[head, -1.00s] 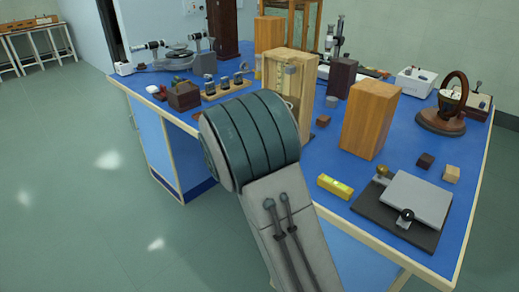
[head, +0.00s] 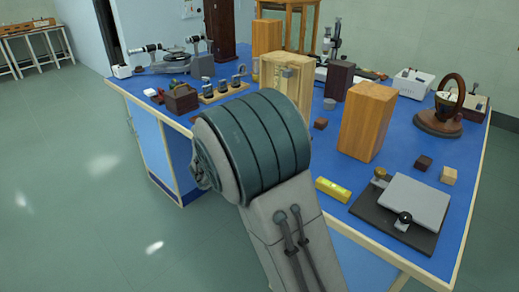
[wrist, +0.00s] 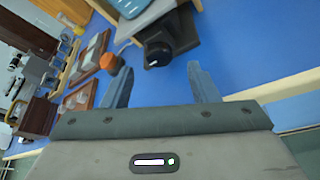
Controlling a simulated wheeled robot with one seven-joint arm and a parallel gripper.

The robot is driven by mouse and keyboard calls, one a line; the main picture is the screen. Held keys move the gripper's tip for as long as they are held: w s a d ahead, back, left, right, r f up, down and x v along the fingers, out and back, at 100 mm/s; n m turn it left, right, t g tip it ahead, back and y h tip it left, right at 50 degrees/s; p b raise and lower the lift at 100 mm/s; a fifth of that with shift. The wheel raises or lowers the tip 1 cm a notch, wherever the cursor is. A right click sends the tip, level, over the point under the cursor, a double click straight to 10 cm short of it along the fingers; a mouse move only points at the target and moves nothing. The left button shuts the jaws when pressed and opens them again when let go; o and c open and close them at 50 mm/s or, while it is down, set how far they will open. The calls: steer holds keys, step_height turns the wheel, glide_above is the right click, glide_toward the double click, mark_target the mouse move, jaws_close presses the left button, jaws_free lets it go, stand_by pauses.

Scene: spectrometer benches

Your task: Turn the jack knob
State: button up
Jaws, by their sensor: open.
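In the wrist view a black knob (wrist: 158,50) on a dark mount stands just ahead of my gripper (wrist: 160,74), beside a pale grey plate (wrist: 145,20) cut off by the top edge. It looks like the jack knob. My gripper is open, with its two blue-grey fingers apart. The knob appears between and beyond the fingertips, with no contact visible. In the head view my arm hides my gripper and, it seems, this knob. A separate grey plate (head: 417,203) with a black ball knob (head: 404,219) lies at the right front of the table.
An orange knob (wrist: 109,62) sits left of the black knob, near brown boards. The blue table (head: 320,168) also holds a wooden block (head: 367,122), a yellow level (head: 333,190) and a brown box (head: 181,99). Bare blue top lies right of the knob.

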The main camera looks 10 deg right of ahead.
steer(key=v, duration=0.9)
steer(key=shift+p, duration=0.35)
